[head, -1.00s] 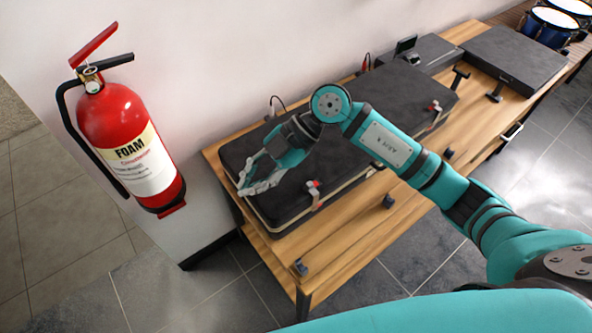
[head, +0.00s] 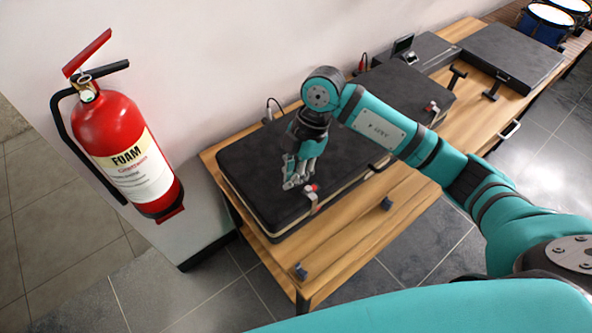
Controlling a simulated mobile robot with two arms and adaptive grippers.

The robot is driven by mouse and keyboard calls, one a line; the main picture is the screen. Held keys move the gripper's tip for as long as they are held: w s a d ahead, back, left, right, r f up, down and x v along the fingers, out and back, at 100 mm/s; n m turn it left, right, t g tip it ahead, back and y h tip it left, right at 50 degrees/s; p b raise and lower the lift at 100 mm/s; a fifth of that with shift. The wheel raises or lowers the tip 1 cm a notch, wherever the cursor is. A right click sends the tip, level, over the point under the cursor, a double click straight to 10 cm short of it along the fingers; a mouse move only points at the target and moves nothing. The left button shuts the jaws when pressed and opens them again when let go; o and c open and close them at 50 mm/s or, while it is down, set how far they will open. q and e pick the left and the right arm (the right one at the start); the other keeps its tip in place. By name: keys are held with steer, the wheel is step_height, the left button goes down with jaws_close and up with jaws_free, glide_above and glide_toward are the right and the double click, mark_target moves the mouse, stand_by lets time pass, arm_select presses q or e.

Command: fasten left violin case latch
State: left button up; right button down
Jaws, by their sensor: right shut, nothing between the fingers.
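The black violin case (head: 255,180) lies on a wooden table, its lid down on the pale-edged lower part. The left latch (head: 313,200), a metal piece with a red part, is on the front edge of the case. The right latch (head: 432,108) is farther right along the same edge. My right gripper (head: 291,185) is shut and empty, pointing down just left of the left latch, over the lid. I cannot tell whether it touches the lid or whether the latch is hooked. My right arm hides the middle of the case. My left gripper is not in view.
The table (head: 350,220) has bare wood in front of the case, with a small dark block (head: 387,203) and another (head: 300,271) near its edge. More black cases (head: 510,55) stand at the right. A red fire extinguisher (head: 120,150) hangs at the left.

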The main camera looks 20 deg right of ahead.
mark_target(293, 200)
steer(key=p+x, duration=0.1)
steer(key=x, duration=0.6)
steer(key=shift+s+a+p, duration=0.1)
steer(key=shift+s+p, duration=0.05)
steer(key=shift+p, duration=0.2)
steer(key=shift+w+d+p, duration=0.3)
steer(key=shift+d, duration=0.3)
steer(key=shift+w+d+p, duration=0.25)
steer(key=shift+d+p, duration=0.05)
steer(key=shift+d, duration=0.35)
steer(key=shift+w+d+f, duration=0.1)
steer(key=shift+w+d, duration=0.1)
steer(key=shift+d, duration=0.55)
steer(key=shift+a, duration=0.1)
